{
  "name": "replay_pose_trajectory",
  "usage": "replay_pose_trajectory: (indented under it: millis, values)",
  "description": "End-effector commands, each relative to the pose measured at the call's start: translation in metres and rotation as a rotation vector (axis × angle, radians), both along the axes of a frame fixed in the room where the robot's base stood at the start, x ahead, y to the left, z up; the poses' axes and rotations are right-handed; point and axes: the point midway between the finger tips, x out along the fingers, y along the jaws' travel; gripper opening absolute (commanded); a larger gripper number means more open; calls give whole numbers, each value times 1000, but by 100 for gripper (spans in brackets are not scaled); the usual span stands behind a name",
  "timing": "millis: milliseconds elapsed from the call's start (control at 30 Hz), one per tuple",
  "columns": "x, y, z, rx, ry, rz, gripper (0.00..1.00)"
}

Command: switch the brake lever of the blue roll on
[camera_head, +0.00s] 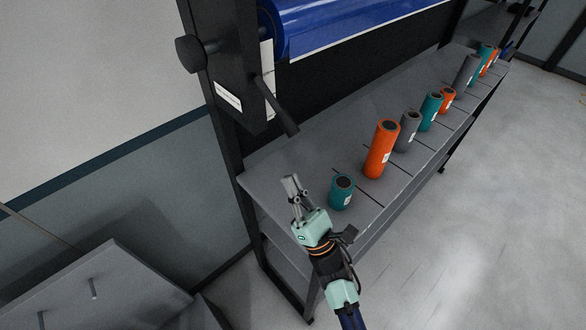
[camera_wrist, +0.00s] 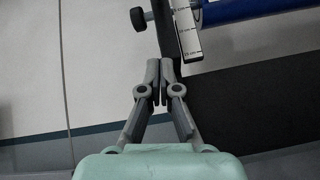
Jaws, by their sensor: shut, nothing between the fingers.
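The blue roll (camera_head: 340,22) hangs at the top of a dark rack. Its edge also shows at the top right of the wrist view (camera_wrist: 250,9). A dark lever (camera_head: 280,112), which looks like the brake lever, slants down to the right from the rack's left end plate. I cannot make the lever out in the wrist view. My gripper (camera_head: 291,182) is below the lever's lower end and apart from it, above the left end of the shelf. In the wrist view my gripper (camera_wrist: 160,70) has its fingertips together, with nothing between them.
A round black knob (camera_head: 190,54) sticks out left of the end plate. A teal roll (camera_head: 341,192) stands right beside my gripper. An orange roll (camera_head: 382,150) and several smaller rolls line the grey shelf (camera_head: 285,165). Floor on the right is clear.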

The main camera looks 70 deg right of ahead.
Motion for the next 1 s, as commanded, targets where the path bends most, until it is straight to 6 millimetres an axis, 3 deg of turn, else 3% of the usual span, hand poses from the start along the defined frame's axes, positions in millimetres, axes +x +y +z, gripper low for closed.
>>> replay_pose_trajectory:
  millis: [367, 500, 1000]
  values:
    - [45, -30, 66, -2, -3, 2, 0]
    - [30, -28, 85, 0, 0, -1, 0]
    - [21, -26, 93, 1, 0, 1, 0]
